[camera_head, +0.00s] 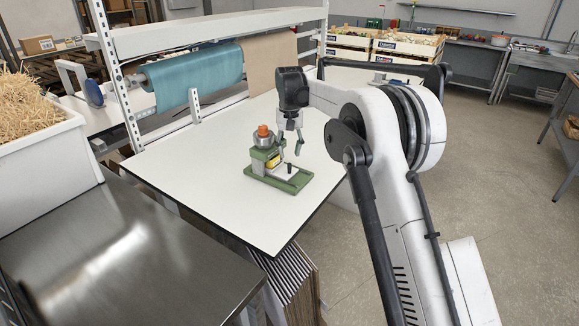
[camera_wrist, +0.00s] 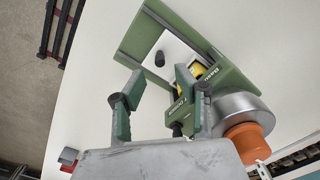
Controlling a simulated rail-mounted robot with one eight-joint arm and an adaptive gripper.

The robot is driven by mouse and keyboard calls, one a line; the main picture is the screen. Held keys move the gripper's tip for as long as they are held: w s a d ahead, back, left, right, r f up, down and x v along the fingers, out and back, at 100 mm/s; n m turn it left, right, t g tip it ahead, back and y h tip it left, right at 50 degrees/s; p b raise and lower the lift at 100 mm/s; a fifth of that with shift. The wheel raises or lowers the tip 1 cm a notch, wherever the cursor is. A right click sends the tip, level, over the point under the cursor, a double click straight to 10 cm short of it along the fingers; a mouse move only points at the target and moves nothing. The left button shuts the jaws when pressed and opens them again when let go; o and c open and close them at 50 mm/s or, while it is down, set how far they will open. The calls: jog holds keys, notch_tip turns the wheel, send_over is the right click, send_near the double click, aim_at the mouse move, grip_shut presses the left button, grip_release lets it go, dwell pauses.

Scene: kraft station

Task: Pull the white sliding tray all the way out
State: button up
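A green machine (camera_head: 266,164) stands on the white table. Its white sliding tray (camera_head: 284,171) lies flat on the green base, with a black knob (camera_head: 289,168) standing up from it. The wrist view shows the tray (camera_wrist: 180,45) and knob (camera_wrist: 159,58) beside the machine's upright housing, where a yellow part (camera_wrist: 198,70) shows. Part of the tray under the housing is hidden. My gripper (camera_head: 290,151) hangs above the machine, fingers down. Its two green-padded fingers are apart with nothing between them (camera_wrist: 155,97). The knob appears just beyond the fingertips, apart from them.
A metal cylinder with an orange top (camera_wrist: 247,135) rises at one end of the machine, close to my gripper. The white table (camera_head: 210,180) is clear around the machine. Teal and brown rolls (camera_head: 205,75) hang behind it. A steel counter (camera_head: 110,250) stands at the left.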

aim_at(289, 173)
notch_tip(289, 173, down, 7)
jog(key=shift+r+p, duration=0.1)
jog(key=shift+p, duration=0.25)
grip_shut()
